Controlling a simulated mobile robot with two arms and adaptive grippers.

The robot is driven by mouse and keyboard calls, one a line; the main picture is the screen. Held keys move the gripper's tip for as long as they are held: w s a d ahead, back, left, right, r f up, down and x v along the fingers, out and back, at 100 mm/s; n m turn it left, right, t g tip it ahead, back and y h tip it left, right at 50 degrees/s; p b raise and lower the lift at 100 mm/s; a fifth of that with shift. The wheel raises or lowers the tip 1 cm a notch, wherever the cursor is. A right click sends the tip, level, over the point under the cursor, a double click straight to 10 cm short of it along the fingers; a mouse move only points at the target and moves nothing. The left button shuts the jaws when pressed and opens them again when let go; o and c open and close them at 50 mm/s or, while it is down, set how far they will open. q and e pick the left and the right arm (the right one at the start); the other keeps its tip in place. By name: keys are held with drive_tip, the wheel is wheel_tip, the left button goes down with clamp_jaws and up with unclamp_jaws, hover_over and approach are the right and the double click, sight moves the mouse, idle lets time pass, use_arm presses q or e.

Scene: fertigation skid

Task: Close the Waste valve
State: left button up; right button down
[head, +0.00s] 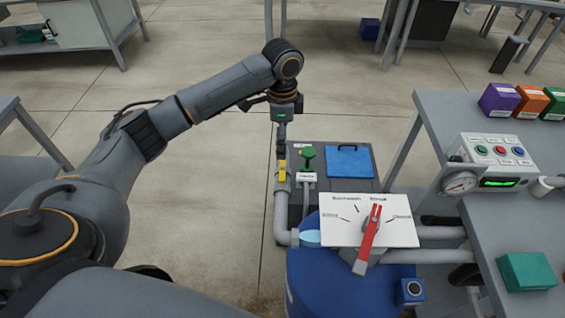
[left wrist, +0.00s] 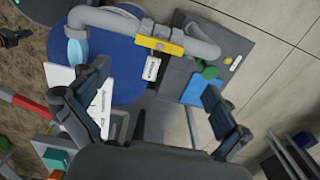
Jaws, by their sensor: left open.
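A yellow lever handle (head: 282,171) sits on a grey pipe and lies along it. It also shows in the left wrist view (left wrist: 158,44). A small white label (head: 307,177) is beside it, too small to read, so I cannot confirm which valve is Waste. A green-handled valve (head: 306,156) stands just to the right. My left gripper (head: 281,150) points down over the pipe, above the yellow handle. In the left wrist view its fingers (left wrist: 155,82) are spread and empty, with the yellow handle beyond them, apart from the fingertips. My right gripper is not in view.
A red selector lever (head: 369,240) stands on a white marked panel (head: 330,231) above a blue tank (head: 330,285). A blue pad (head: 349,162) lies right of the green valve. A grey bench (head: 450,110) with a button box (head: 495,153) is at right. Floor left is clear.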

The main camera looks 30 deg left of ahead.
sight(282, 168)
use_arm(q)
wheel_tip(282, 168, down, 10)
drive_tip(key=shift+f, duration=0.15)
idle(0.3)
drive_tip(key=shift+p, duration=0.3)
drive_tip(key=c, duration=1.1)
